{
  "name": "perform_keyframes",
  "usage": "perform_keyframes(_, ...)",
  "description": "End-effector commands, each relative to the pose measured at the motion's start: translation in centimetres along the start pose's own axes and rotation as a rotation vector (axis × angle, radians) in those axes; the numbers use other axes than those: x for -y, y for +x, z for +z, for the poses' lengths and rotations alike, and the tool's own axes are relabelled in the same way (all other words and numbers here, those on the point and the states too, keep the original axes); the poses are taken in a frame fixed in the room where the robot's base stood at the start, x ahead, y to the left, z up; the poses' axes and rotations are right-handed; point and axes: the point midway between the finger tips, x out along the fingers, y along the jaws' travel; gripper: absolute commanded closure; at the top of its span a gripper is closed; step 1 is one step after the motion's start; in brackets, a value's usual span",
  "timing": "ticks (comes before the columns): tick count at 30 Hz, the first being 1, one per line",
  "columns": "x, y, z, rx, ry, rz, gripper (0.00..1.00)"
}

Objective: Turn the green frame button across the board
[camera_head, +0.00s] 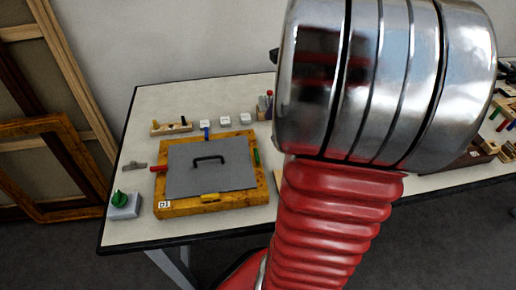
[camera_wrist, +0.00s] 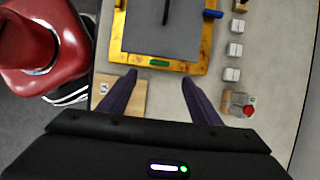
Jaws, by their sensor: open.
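A wooden frame (camera_head: 240,140) lies on the table with a grey board (camera_head: 190,180) inside it; a black handle (camera_head: 208,159) stands on the board. The green button (camera_head: 256,157) is on the frame's right rail and lies along the rail. In the wrist view the green button (camera_wrist: 160,63) is just beyond my gripper (camera_wrist: 159,76), roughly centred between the fingertips. My gripper is open, with nothing between its fingers. The blue button (camera_head: 207,133) and the red button (camera_head: 157,168) point across their rails. The yellow button (camera_head: 210,198) lies along its rail.
Several white blocks (camera_wrist: 234,50) and a holder with a red top (camera_wrist: 248,109) are right in the wrist view. A light wooden piece (camera_wrist: 130,102) lies below my left finger. My arm hides the table's middle.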

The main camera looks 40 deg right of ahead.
Motion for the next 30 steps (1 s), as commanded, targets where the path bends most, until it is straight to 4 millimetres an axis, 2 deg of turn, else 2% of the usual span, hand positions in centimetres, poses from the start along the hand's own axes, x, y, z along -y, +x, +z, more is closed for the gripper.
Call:
perform_keyframes(3, 0.0, 2.0, 0.1, 0.002, -0.001, 0.003, 0.42)
perform_keyframes(18, 0.0, 9.5, 0.1, 0.001, -0.001, 0.002, 0.42)
perform_keyframes(24, 0.0, 11.0, 0.0, 0.0, -0.001, 0.001, 0.42)
perform_keyframes(30, 0.0, 11.1, 0.0, 0.0, -0.001, 0.0, 0.42)
